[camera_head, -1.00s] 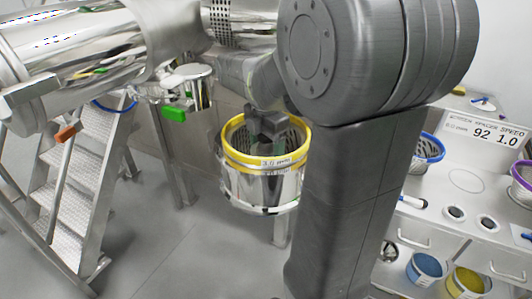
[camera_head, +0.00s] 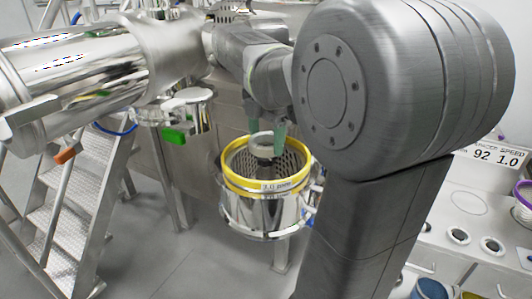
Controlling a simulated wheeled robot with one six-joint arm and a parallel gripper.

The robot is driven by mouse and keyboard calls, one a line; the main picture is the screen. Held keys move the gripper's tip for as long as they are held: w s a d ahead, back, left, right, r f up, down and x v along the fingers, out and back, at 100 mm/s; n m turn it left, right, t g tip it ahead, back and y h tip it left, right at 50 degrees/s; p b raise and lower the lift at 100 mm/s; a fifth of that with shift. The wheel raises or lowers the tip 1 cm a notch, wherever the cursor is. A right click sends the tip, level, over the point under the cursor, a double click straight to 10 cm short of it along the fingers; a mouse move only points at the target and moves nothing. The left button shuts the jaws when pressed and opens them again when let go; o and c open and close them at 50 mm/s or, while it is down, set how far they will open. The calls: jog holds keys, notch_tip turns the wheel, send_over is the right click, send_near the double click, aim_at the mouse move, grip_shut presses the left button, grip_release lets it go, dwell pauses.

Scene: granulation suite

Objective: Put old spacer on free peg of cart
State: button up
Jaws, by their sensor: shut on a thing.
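My gripper (camera_head: 267,137) is shut on a small grey ring, the old spacer (camera_head: 263,149), over the open top of the yellow-rimmed screen basket (camera_head: 234,180). The spacer shows between the fingertips, at about the height of the basket's rim; I cannot tell whether it touches anything. The white cart (camera_head: 437,261) stands at the right, partly hidden by my arm. Two pale rings with dark centres (camera_head: 458,237) (camera_head: 492,245) lie on its top. I cannot make out which peg of the cart is free.
The steel mill housing (camera_head: 90,75) and a ladder (camera_head: 75,185) stand at the left. A green clamp (camera_head: 174,136) and an orange handle (camera_head: 66,154) hang near it. A sign (camera_head: 500,153) stands at the cart's back, and a purple-rimmed basket (camera_head: 524,196) is at the right edge.

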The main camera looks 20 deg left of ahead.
jog(key=shift+r, duration=0.3)
jog(key=shift+r+p, duration=1.25)
jog(key=shift+p, duration=0.05)
jog(key=shift+d+f, duration=0.1)
